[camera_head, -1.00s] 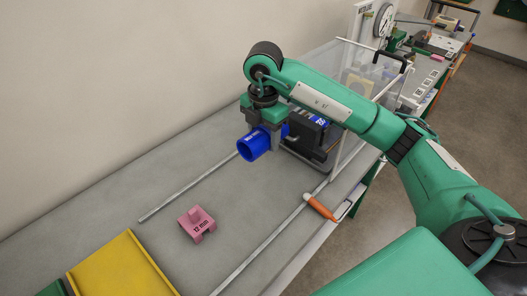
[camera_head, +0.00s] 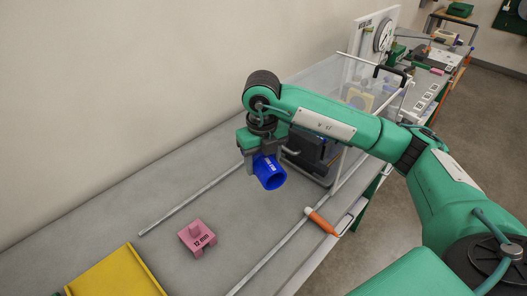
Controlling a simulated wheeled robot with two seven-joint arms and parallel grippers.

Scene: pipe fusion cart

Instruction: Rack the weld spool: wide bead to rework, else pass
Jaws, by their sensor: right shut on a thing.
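My right gripper (camera_head: 258,160) hangs jaws-down over the grey bench, shut on a blue cylindrical piece that I take for the weld spool (camera_head: 270,175). The spool is tilted, with its open end facing down and to the right, and it carries small white lettering. It looks held above the bench top. No weld bead can be made out on it from here. My left gripper is not in view.
A pink block (camera_head: 197,238) marked 12 mm sits on the bench, left of a long rail. A yellow tray (camera_head: 118,275) lies at the lower left. An orange-handled tool (camera_head: 322,222) lies at the front edge. A clear-panelled frame (camera_head: 336,172) stands behind the gripper.

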